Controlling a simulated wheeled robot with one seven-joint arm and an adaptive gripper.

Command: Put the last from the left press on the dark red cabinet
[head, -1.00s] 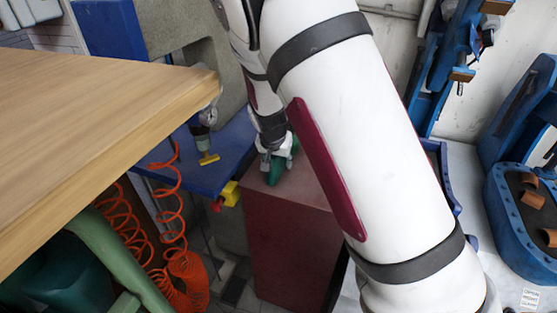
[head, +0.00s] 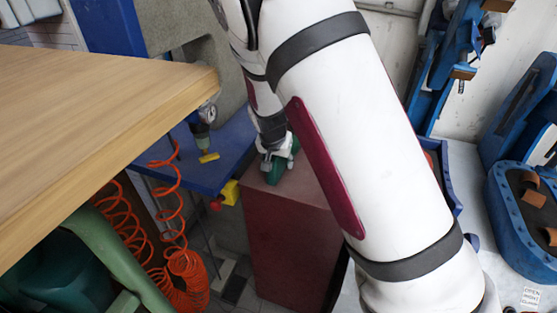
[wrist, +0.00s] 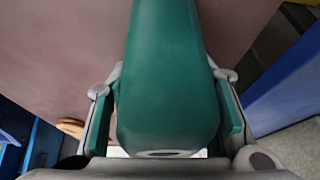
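The last (wrist: 168,85) is a green, smooth form that runs up the middle of the wrist view. My gripper (wrist: 166,72) has one finger on each side of it, and the fingertips appear to touch its sides. In the head view the last (head: 274,170) shows small and partly hidden under my gripper (head: 276,158), over the top of the dark red cabinet (head: 290,240). It is at or just above that top; I cannot tell whether it touches. The grey press (head: 185,60) with a blue table (head: 222,165) stands left of the cabinet.
A wooden tabletop (head: 90,110) juts in from the left, near my arm. An orange coiled hose (head: 185,270) hangs below it. Blue machines (head: 520,215) stand at the right on a pale surface. The visible cabinet top around the last looks clear.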

